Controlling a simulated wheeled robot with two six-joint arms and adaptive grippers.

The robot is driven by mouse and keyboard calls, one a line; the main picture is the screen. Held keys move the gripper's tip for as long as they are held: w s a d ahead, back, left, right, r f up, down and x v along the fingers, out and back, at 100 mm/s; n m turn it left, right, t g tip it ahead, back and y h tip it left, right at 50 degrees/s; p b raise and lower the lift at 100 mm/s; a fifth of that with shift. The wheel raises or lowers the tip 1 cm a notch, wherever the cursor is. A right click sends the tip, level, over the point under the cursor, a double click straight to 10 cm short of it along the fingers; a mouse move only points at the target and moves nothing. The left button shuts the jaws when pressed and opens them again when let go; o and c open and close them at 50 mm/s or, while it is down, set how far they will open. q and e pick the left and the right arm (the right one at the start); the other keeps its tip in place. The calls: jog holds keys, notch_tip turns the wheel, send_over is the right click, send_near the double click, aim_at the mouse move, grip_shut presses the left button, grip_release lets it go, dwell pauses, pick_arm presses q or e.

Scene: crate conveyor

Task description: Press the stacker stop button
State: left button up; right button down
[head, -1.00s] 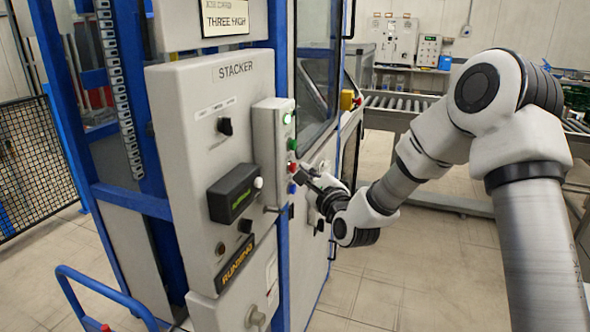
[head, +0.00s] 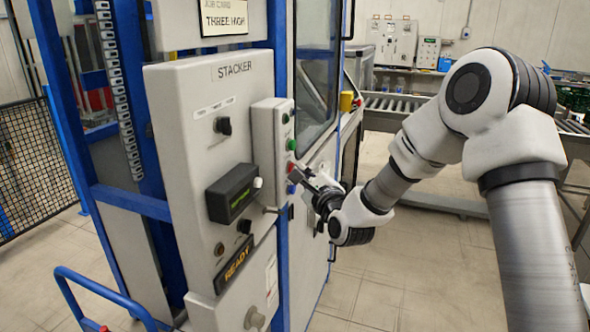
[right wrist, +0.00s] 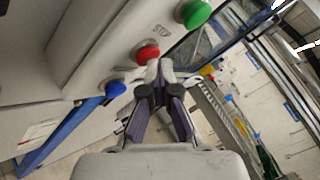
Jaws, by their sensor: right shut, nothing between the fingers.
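The red stop button (head: 291,167) sits on the narrow button box on the side of the stacker panel (head: 235,110), between a green button (head: 291,145) and a blue button (head: 291,189). In the right wrist view the red button (right wrist: 147,53) shows beside a "STOP" label. My right gripper (head: 299,173) is shut and empty, its tips at the red button. In the wrist view the fingertips (right wrist: 158,70) overlap its edge, and I cannot tell whether they touch it. The display sign (head: 236,263) reads READY. My left gripper is not in view.
The top lamp (head: 286,118) on the button box is dark. A roller conveyor (head: 400,103) runs behind my right arm. Floor to the right is clear.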

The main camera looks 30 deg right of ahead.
jog(key=shift+s+d, duration=0.5)
jog(key=shift+s, duration=0.1)
jog(key=s+d, duration=0.3)
jog(key=shift+s+d, duration=0.15)
jog(key=shift+s, duration=0.25)
dwell(0.5)
dwell(0.4)
